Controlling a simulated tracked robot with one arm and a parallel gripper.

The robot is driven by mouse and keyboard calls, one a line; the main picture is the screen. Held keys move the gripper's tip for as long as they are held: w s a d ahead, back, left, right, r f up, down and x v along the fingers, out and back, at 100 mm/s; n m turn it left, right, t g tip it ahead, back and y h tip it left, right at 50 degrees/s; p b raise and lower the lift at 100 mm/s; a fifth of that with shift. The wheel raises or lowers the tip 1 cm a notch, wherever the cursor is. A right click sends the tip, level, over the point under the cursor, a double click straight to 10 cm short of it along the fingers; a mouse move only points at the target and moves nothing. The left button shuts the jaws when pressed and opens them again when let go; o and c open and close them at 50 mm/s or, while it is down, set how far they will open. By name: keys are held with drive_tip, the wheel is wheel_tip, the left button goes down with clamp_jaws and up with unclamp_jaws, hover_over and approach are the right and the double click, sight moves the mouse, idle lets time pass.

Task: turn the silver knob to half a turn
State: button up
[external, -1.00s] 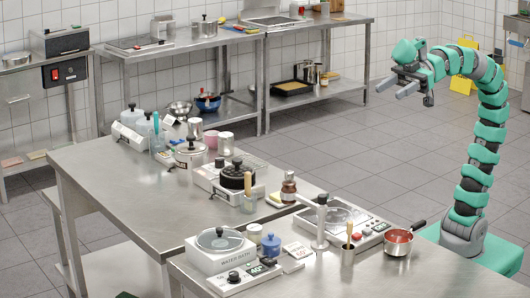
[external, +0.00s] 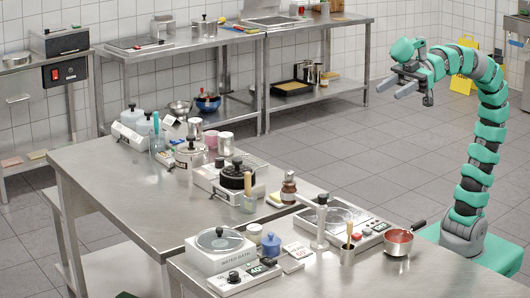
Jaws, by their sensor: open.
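My gripper (external: 388,91) is open and empty. It is held high at the upper right, pointing left, well above and apart from the benches and every appliance. The appliances with controls stand on the steel benches: the water bath (external: 217,262) at the front with dark knobs, a hotplate-like unit (external: 352,222) with a control panel at the right, and a unit with a black pot (external: 236,177) in the middle. At this size I cannot tell which control is the silver knob, nor its angle.
A steel post (external: 321,222) stands beside the right unit. The left bench's front half (external: 125,190) is clear.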

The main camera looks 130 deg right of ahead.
drive_tip(key=w+d+n+g+p, duration=0.3)
drive_tip(key=w+d+p, duration=0.1)
drive_tip(key=w+p, duration=0.25)
drive_tip(key=n+g+p, duration=1.2)
drive_tip(key=n+p, duration=0.1)
drive_tip(key=p, duration=0.9)
hover_over(289, 172)
wheel_tip(289, 172, down, 12)
drive_tip(key=f, duration=0.1)
wheel_tip(289, 172, down, 13)
drive_tip(key=shift+r+p, duration=0.1)
drive_tip(key=shift+p, duration=1.1)
drive_tip(key=shift+c, duration=0.4)
clamp_jaws()
